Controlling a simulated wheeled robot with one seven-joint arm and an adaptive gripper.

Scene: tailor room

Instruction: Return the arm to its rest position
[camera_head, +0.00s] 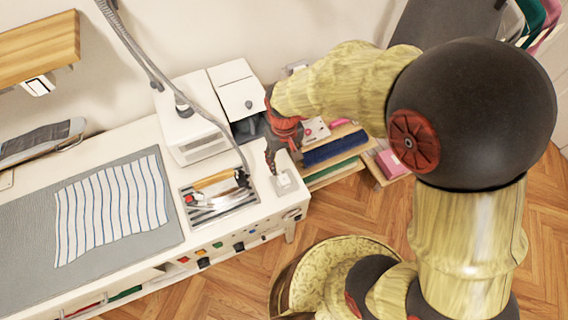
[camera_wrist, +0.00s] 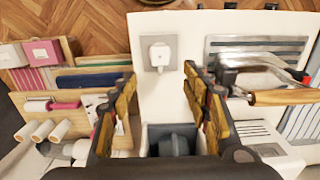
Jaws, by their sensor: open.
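My gripper (camera_head: 272,155) hangs over the right end of the white worktable (camera_head: 150,262), beside the iron's stand. In the wrist view my gripper (camera_wrist: 160,78) has its two fingers spread well apart with nothing between the tips. My arm reaches in from the right of the head view and bends down to the table. A small white square block (camera_head: 285,183) lies on the table close to the fingertips; it also shows in the wrist view (camera_wrist: 159,52) beyond them.
An iron (camera_head: 222,183) with a wooden handle rests on a striped metal stand. A white machine (camera_head: 187,125) with a hose stands behind it. A striped cloth (camera_head: 110,208) lies left on a grey mat. Shelves with folded fabrics (camera_head: 335,147) stand right of the table. A wooden wall shelf (camera_head: 38,50) hangs upper left.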

